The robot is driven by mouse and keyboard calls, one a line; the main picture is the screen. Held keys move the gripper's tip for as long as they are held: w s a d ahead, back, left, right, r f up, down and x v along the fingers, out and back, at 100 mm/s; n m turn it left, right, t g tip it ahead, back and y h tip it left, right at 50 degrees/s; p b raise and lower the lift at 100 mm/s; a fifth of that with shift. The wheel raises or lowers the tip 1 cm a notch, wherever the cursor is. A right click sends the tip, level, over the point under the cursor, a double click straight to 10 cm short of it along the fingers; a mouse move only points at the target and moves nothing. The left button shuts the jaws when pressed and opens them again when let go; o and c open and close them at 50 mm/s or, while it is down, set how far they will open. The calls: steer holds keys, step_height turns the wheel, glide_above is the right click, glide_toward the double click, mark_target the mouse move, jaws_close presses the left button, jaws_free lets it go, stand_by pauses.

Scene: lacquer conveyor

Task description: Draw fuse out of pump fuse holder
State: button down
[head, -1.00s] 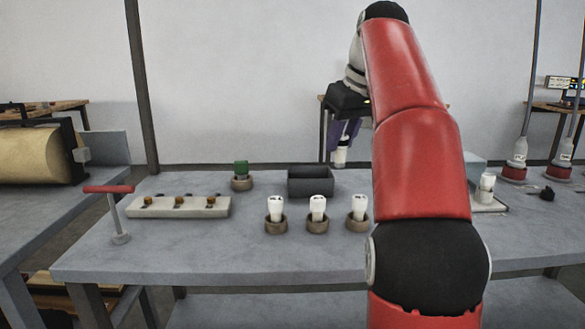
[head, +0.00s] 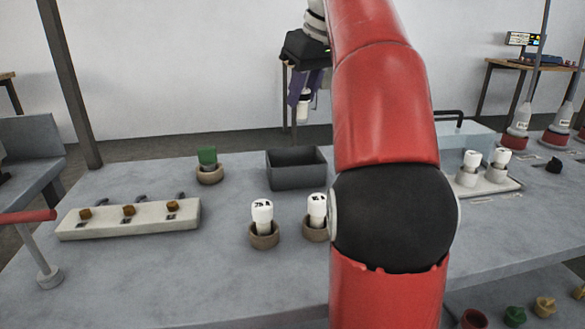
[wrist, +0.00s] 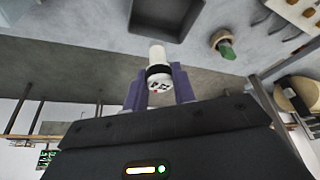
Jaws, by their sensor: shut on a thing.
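My gripper (head: 303,97) is shut on a white fuse (head: 303,108) and holds it in the air beyond the back of the bench. In the wrist view the fuse (wrist: 159,78) sits between the two purple fingers, its marked end towards the camera; the marking is too small to read. Two white fuses (head: 262,213) (head: 317,207) stand upright in round brown sockets on the bench. Two more white pieces (head: 472,161) (head: 501,158) stand in a pale base (head: 487,186) at the right. I cannot tell which of these is the pump fuse holder.
A dark open bin (head: 297,170) stands mid-bench, beside a green piece (head: 207,157) in a brown socket. A pale block with three brass-coloured knobs (head: 130,218) and a red-handled lever (head: 28,216) are at the left. Labelled cones with red bases (head: 516,137) stand at the right.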

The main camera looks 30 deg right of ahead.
mark_target(306, 102)
steer(key=shift+f, duration=1.9)
steer(key=c, duration=1.1)
jaws_free()
steer(key=v, duration=0.7)
steer(key=shift+s+r, duration=0.2)
steer(key=shift+r, duration=0.15)
